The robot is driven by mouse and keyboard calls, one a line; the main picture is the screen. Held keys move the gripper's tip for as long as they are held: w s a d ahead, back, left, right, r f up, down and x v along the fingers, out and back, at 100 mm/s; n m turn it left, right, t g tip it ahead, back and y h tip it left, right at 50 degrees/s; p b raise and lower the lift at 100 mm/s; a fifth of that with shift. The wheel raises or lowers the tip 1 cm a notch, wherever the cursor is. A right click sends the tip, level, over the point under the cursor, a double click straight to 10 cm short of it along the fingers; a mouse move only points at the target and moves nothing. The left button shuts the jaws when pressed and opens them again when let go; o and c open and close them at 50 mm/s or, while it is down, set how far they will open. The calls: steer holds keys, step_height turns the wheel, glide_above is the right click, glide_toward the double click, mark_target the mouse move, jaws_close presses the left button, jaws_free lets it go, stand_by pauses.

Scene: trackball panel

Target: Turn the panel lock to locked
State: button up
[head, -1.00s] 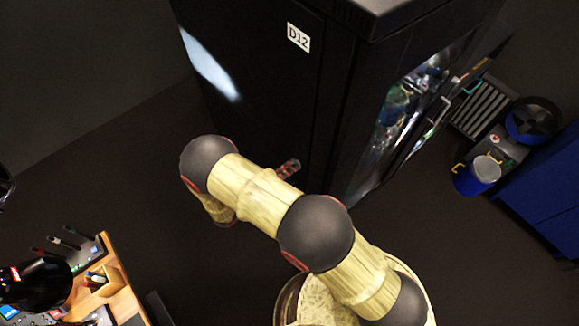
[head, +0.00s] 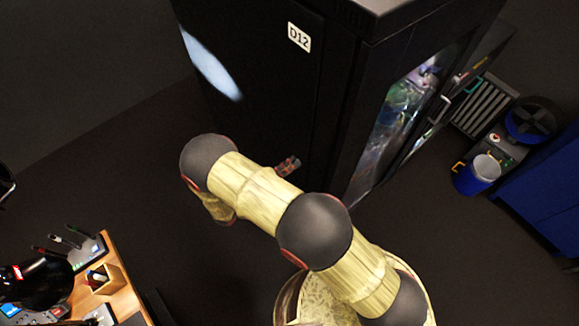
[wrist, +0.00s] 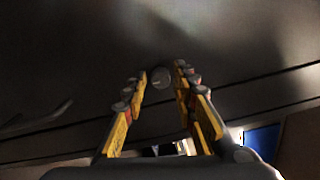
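A small round grey disc (wrist: 161,79), which looks like the panel lock, sits on a dark flat panel (wrist: 230,45) in the wrist view. My gripper (wrist: 160,72) is open, with its yellow fingers on either side of the disc. Narrow gaps show between the fingertips and the disc; I cannot tell how far short of the panel they are. In the head view my gripper (head: 288,165) shows only in part beside the black cabinet (head: 262,85) labelled D12. My arm hides the rest, and the lock cannot be made out there.
The cabinet's glass door (head: 400,115) is on its right side. A blue bin (head: 478,174) and a blue cabinet (head: 545,200) stand at the right. A wooden desk (head: 122,300) with a pen holder is at the lower left. The dark floor between is clear.

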steer(key=shift+o, duration=0.8)
steer(key=v, duration=1.2)
